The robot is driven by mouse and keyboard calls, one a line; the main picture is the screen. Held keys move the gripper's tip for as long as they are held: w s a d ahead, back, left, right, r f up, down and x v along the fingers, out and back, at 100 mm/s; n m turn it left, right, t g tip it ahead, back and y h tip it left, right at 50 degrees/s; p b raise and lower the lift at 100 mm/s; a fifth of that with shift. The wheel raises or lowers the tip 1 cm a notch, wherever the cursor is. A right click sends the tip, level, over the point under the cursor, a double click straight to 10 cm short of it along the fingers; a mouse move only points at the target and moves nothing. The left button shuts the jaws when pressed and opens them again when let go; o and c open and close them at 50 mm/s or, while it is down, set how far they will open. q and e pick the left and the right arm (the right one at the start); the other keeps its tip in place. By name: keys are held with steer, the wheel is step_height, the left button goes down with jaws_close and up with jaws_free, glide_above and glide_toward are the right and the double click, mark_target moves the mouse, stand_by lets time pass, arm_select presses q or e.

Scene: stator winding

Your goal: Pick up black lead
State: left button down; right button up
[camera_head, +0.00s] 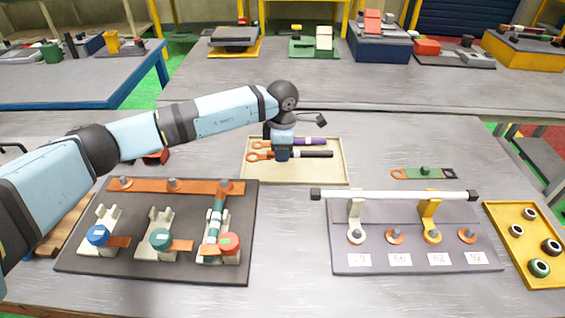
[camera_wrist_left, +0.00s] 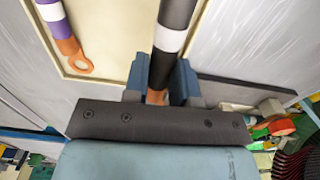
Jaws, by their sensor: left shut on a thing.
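The black lead (camera_head: 318,154) has a white band and orange terminals, and lies across the beige tray (camera_head: 310,175) in the head view. My left gripper (camera_head: 283,157) points down over the tray and is shut on the black lead near its left end. In the left wrist view, the black lead (camera_wrist_left: 177,30) runs between the two blue fingers (camera_wrist_left: 162,85). I cannot tell whether it is clear of the tray floor. My right gripper is not in view.
A purple lead (camera_head: 308,142) lies beside the black one in the tray. A dark terminal board (camera_head: 130,265) with a green-banded lead stands front left. A grey fixture with a white bar (camera_head: 395,195) stands right, beside a yellow tray (camera_head: 520,270) of rings. The table between the boards is clear.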

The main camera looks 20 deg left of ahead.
arm_select(q)
step_height(320, 180, up, 14)
steer(key=shift+r, duration=0.25)
